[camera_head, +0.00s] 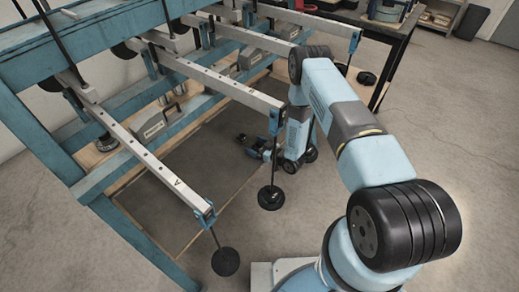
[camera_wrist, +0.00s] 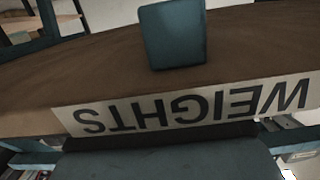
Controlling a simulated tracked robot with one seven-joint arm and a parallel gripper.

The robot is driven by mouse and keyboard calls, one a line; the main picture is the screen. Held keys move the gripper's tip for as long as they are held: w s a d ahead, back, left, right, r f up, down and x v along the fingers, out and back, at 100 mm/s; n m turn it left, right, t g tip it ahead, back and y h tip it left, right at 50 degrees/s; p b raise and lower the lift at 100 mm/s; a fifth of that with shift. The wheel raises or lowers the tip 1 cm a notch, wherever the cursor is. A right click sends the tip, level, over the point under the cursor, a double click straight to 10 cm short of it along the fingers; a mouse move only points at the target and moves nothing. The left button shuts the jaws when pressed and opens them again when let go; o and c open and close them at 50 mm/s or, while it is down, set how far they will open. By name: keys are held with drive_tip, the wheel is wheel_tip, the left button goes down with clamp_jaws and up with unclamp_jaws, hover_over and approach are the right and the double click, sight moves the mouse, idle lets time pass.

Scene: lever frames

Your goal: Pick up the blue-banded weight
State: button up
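I cannot make out a blue-banded weight in either view. My gripper (camera_head: 245,146) is low over the dark mat (camera_head: 190,172) inside the blue frame in the head view, small and dark there. In the wrist view my gripper (camera_wrist: 170,104) appears as a blue-grey block at the top and a broad dark part at the bottom, with a gap between them. It looks open, and I see nothing held in it. Behind the gap is a brown surface (camera_wrist: 60,80) whose white edge label reads WEIGHTS upside down.
Lever beams (camera_head: 140,148) reach out from the blue frame (camera_head: 40,135). Black round weights hang from their ends, including one at the front (camera_head: 225,262) and one near my arm (camera_head: 271,197). Grey boxes (camera_head: 155,128) stand behind the beams. Open floor (camera_head: 470,150) lies right.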

drive_tip(key=c, duration=1.1)
drive_tip(key=shift+r, duration=0.15)
drive_tip(key=shift+r, duration=0.3)
wheel_tip(320, 180, up, 2)
drive_tip(key=shift+w+r, duration=0.1)
drive_tip(key=shift+s+d+r, duration=1.45)
drive_tip(key=shift+d+r, duration=0.4)
drive_tip(key=shift+r, duration=0.3)
drive_tip(key=shift+s+d+r, duration=1.4)
drive_tip(key=shift+d+r, duration=0.5)
drive_tip(key=shift+r, duration=0.25)
drive_tip(key=shift+s+d+r, duration=1.45)
drive_tip(key=shift+d+r, duration=0.4)
drive_tip(key=shift+r, duration=0.3)
